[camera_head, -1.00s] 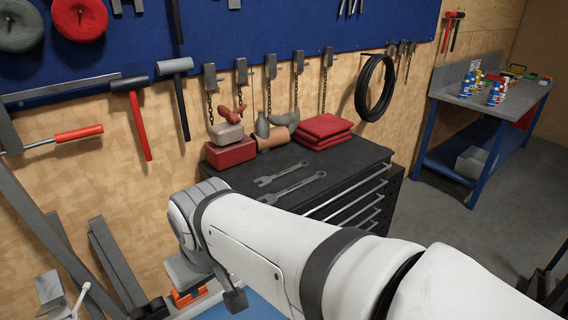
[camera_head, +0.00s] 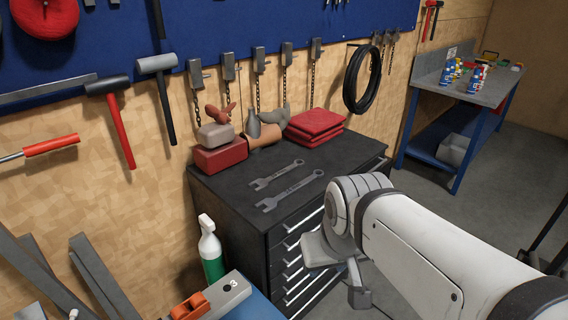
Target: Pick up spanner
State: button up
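Two grey spanners lie side by side, apart, on the black top of a drawer cabinet (camera_head: 232,188). The farther spanner (camera_head: 277,175) and the nearer spanner (camera_head: 290,191) both lie flat, with their open jaws toward the left. My gripper (camera_head: 340,278) hangs at the end of my white arm, in front of the cabinet's drawers in the picture, to the right of and below the spanners. It appears clear of both spanners. Its fingertips are small and seen from an angle, so whether it is open is unclear.
A red box (camera_head: 221,157), brown and grey pieces and folded red cloths (camera_head: 316,124) occupy the cabinet's back. A green-and-white spray bottle (camera_head: 211,250) stands left of the cabinet. A blue workbench (camera_head: 430,88) stands at the right, with open floor before it.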

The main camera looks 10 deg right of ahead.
aim_at(262, 183)
jog(key=u, duration=0.05)
jog(key=i, duration=1)
jog(key=z, duration=0.05)
